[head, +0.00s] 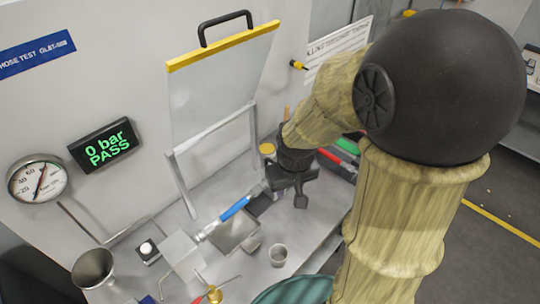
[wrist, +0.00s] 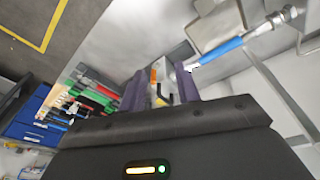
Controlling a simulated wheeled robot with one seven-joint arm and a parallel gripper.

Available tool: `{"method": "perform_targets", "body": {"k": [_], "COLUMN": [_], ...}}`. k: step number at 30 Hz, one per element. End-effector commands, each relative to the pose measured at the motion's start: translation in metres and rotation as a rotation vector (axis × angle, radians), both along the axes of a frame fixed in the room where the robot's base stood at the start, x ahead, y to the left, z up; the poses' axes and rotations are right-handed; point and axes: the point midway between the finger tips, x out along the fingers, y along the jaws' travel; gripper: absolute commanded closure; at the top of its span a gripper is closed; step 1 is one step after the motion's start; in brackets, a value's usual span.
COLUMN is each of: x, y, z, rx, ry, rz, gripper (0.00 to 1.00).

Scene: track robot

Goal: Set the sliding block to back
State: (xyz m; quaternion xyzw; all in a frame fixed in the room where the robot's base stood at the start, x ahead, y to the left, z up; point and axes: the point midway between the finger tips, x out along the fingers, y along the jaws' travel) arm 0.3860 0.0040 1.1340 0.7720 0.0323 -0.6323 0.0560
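My gripper (head: 287,190) is over the bench, right of the blue-sleeved hose end. In the wrist view its two purple fingers (wrist: 160,82) stand apart. A small white and orange piece (wrist: 161,74) shows between or beyond them; I cannot tell whether it touches either finger. A dark flat patch (head: 260,204) lies on the bench just left of my gripper. I cannot make out for sure which piece is the sliding block; my gripper and arm hide part of the bench there.
The blue-sleeved hose (head: 234,209) runs close left of my gripper. A clear guard with a yellow edge (head: 222,46) stands raised behind. Red and green tools (head: 337,160) lie to the right. A metal cup (head: 277,255) stands in front. A display (head: 105,144) reads 0 bar PASS.

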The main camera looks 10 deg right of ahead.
Motion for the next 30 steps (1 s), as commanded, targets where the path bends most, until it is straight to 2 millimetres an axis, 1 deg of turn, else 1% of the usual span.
{"method": "perform_targets", "body": {"k": [1, 5, 6, 9, 12, 15, 18, 27, 30], "x": [0.019, 0.07, 0.086, 0.124, 0.152, 0.167, 0.172, 0.173, 0.173], "y": [0.002, 0.009, 0.01, 0.015, 0.017, 0.018, 0.018, 0.018, 0.018], "z": [0.003, 0.005, 0.005, 0.003, 0.001, -0.001, -0.001, -0.001, -0.005], "rx": [-0.018, -0.078, -0.097, -0.143, -0.18, -0.202, -0.211, -0.211, -0.211], "ry": [0.014, 0.056, 0.069, 0.097, 0.116, 0.126, 0.13, 0.13, 0.131], "rz": [0.046, 0.189, 0.231, 0.329, 0.398, 0.433, 0.448, 0.448, 0.447], "gripper": [0.67, 0.67, 0.67, 0.67, 0.67, 0.67, 0.67, 0.67, 0.67]}}
